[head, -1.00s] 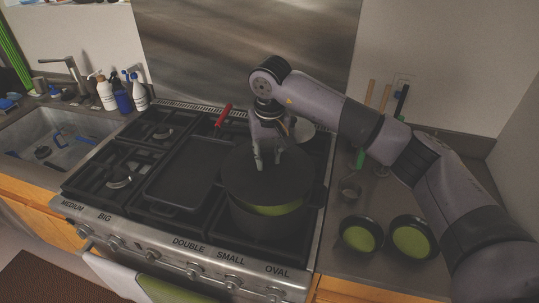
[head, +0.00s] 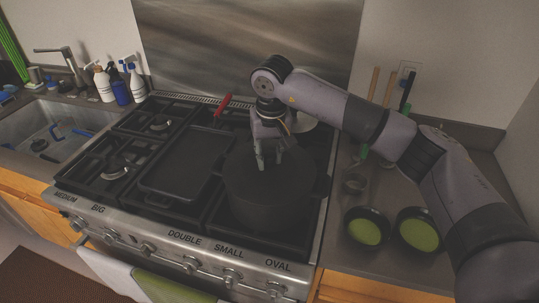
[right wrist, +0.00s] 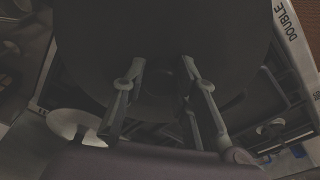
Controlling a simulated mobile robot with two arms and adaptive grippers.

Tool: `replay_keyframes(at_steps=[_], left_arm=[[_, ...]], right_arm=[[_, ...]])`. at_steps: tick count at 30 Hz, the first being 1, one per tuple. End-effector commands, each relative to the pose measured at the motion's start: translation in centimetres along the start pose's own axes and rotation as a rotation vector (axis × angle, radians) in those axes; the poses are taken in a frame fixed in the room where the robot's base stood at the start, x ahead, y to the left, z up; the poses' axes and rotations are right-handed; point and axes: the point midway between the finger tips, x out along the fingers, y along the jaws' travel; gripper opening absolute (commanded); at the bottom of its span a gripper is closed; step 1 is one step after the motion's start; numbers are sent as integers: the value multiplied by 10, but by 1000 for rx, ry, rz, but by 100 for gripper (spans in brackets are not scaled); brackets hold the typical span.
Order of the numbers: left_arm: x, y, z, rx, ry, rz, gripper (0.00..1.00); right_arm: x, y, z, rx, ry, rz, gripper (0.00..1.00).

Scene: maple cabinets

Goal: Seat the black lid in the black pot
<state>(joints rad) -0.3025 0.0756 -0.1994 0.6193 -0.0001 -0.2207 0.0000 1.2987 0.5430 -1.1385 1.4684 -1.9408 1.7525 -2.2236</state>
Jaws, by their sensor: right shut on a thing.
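The black pot (head: 262,215) stands on the front right burners of the stove. The black lid (head: 297,172) lies over its mouth and covers it, with no green interior showing. The lid looks about level; dark on dark, I cannot tell whether its rim is fully seated all round. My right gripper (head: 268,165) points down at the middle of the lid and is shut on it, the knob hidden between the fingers. In the right wrist view the lid (right wrist: 160,35) fills the top, above the two fingers (right wrist: 160,75). My left gripper is not in view.
A black griddle (head: 185,165) lies left of the pot, and a red handle (head: 223,106) shows behind it. Two small green-lined pans (head: 367,232) (head: 418,234) sit on the right counter. Bottles (head: 120,90) stand by the sink (head: 60,125).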

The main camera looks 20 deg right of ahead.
Motion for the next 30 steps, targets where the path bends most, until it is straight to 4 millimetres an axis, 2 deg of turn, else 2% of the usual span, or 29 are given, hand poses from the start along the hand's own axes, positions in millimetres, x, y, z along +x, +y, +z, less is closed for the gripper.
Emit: replay_keyframes(at_steps=[3, 12, 13, 23, 30], left_arm=[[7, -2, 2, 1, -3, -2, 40], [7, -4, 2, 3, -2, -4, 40], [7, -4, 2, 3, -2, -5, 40], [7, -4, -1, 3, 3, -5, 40], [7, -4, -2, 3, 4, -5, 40]], right_arm=[[3, 0, 0, 0, 1, 0, 0], [2, 0, 0, 0, 1, 0, 0], [2, 0, 0, 0, 1, 0, 28], [2, 0, 0, 0, 0, 0, 50], [3, 0, 1, 0, -2, 1, 51]])
